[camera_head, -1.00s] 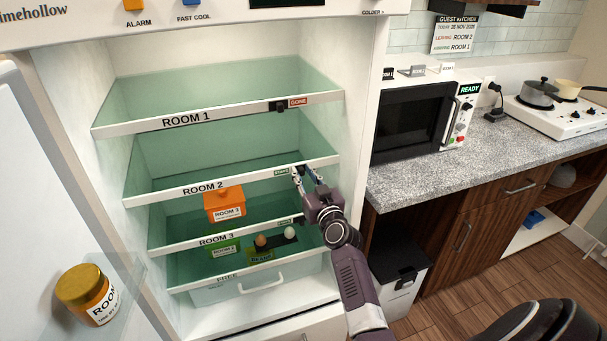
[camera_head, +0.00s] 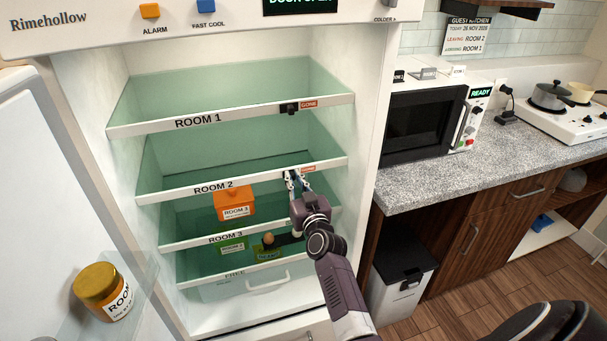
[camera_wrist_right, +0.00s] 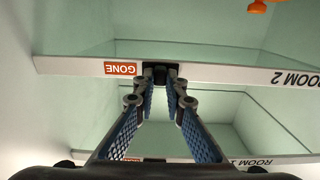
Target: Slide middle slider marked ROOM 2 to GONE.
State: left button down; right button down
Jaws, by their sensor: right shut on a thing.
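The ROOM 2 shelf edge (camera_head: 240,184) is a white strip across the open fridge. My right gripper (camera_head: 298,178) is at its right part, with its fingers shut on the black slider knob. In the right wrist view, which is upside down, the knob (camera_wrist_right: 159,74) sits between the fingertips (camera_wrist_right: 160,85). The red GONE label (camera_wrist_right: 121,69) shows uncovered beside the knob; in the head view this label (camera_head: 308,169) is just right of my fingers. Any label behind the knob is hidden. My left gripper is not in view.
The ROOM 1 edge above has its black slider (camera_head: 289,109) beside a red GONE label. An orange ROOM 3 box (camera_head: 234,205) stands below the ROOM 2 edge. The fridge door (camera_head: 40,200) stands open at left with a jar (camera_head: 103,290). A microwave (camera_head: 425,122) is at right.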

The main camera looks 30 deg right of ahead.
jog(key=shift+a+f, duration=0.1)
jog(key=c, duration=2.4)
grip_release()
jog(key=o, duration=0.4)
jog(key=shift+a, duration=0.2)
jog(key=shift+o, duration=0.2)
jog(key=shift+d, duration=0.1)
jog(key=v, duration=1.2)
